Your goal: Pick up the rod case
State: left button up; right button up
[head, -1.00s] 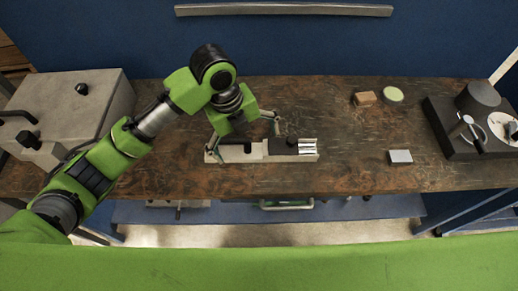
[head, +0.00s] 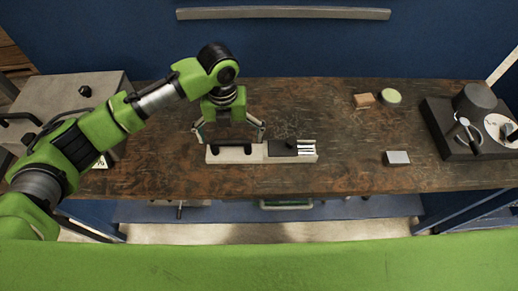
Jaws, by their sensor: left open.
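A long pale tray (head: 259,158) lies on the wooden bench. A dark block with a small knob and several light rods (head: 290,148) sits in its right part, and this looks like the rod case. The tray's left part has dark recesses or a dark piece, partly under my gripper. My left gripper (head: 231,136) is open and points down over the left part of the tray, its fingers spread to either side. It is left of the dark block, and nothing shows between its fingers. I cannot tell whether the fingertips touch the tray. My right gripper is out of view.
A grey machine (head: 70,90) stands at the left end of the bench (head: 340,170). A small light box (head: 397,158), a brown block (head: 364,100), a round green-topped piece (head: 390,96) and a dark apparatus (head: 455,140) are on the right. The bench behind the tray is clear.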

aim_at(230, 140)
pick_arm(q)
jog(key=shift+w+a+f+p, duration=0.1)
jog(key=shift+w+f+p, duration=0.05)
jog(key=shift+f+p, duration=0.4)
jog(key=f, duration=0.1)
jog(key=f+p, duration=0.1)
jog(key=f, duration=0.1)
jog(key=shift+w+a+f, duration=0.15)
jog(key=shift+w+f, duration=0.05)
jog(key=shift+w, duration=0.2)
jog(key=shift+f, duration=0.45)
jog(key=shift+c, duration=0.4)
jog(key=shift+w+r, duration=0.1)
jog(key=c, duration=1.5)
jog(key=shift+r, duration=0.1)
